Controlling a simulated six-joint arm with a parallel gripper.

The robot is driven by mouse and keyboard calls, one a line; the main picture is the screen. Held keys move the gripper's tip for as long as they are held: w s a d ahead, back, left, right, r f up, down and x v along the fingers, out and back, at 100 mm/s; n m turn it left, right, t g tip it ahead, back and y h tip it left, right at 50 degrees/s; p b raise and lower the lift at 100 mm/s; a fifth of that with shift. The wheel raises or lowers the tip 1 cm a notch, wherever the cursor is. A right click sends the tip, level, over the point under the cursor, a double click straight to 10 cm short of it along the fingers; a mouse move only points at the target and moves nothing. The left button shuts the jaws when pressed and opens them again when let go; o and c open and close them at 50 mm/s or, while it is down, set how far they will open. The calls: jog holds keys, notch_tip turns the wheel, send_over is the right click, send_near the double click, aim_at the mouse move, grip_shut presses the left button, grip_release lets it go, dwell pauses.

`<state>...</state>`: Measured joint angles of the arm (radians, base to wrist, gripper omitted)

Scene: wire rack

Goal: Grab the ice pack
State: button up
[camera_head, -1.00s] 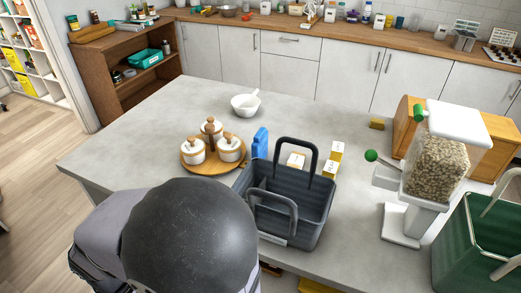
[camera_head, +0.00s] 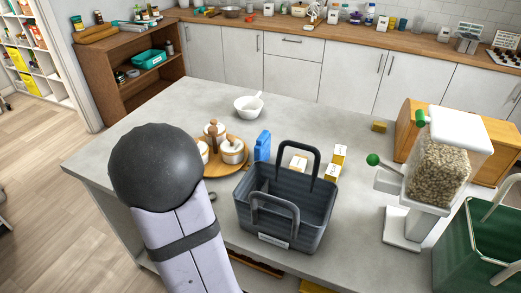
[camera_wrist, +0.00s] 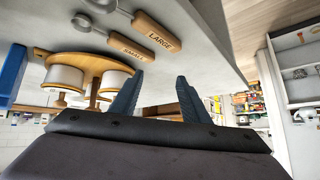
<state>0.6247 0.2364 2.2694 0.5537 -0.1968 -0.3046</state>
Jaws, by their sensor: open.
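A blue upright object (camera_head: 262,146), which looks like the ice pack, stands on the grey counter behind the dark basket and right of the round wooden tray. In the wrist view a blue piece (camera_wrist: 12,72) shows at the left edge, cut off by the frame. My gripper (camera_wrist: 157,92) is open, with nothing between its two dark fingers. It is apart from the blue object. In the head view my arm covers the counter's left front, and the gripper itself is hidden.
A dark grey basket (camera_head: 242,208) with two raised handles stands in front of the blue object. The wooden tray (camera_head: 232,168) holds white jars. Small boxes (camera_head: 339,154) stand to the right. Scoops marked LARGE (camera_wrist: 155,30) and SMALL (camera_wrist: 128,47) show in the wrist view.

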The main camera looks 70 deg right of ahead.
jog(key=s+d+r+m+g+h, duration=0.1)
jog(key=s+d+m+h, duration=0.1)
jog(key=s+d, duration=0.35)
jog(key=s+d+r+m+g+h, duration=0.1)
jog(key=s+d+m+h, duration=0.15)
jog(key=d, duration=0.65)
jog(key=m+g+h, duration=0.3)
jog(key=g, duration=0.2)
send_near(262, 135)
jog(key=d, duration=0.1)
jog(key=d+f, duration=0.1)
jog(key=shift+s+d+f, duration=0.35)
jog(key=shift+s, duration=0.05)
jog(key=shift+y+p+x, duration=0.25)
jog(key=shift+p+x, duration=0.3)
jog(key=shift+x, duration=0.5)
jog(key=shift+w+d+p, duration=0.1)
jog(key=shift+d+p, duration=0.35)
jog(key=shift+d, duration=0.1)
jog(key=p+x, duration=0.1)
jog(key=x, duration=0.1)
jog(key=shift+w+d, duration=0.1)
jog(key=shift+d, duration=0.35)
jog(key=shift+d+f, duration=0.35)
jog(key=shift+d, duration=0.25)
jog(key=shift+r, duration=0.1)
grip_shut()
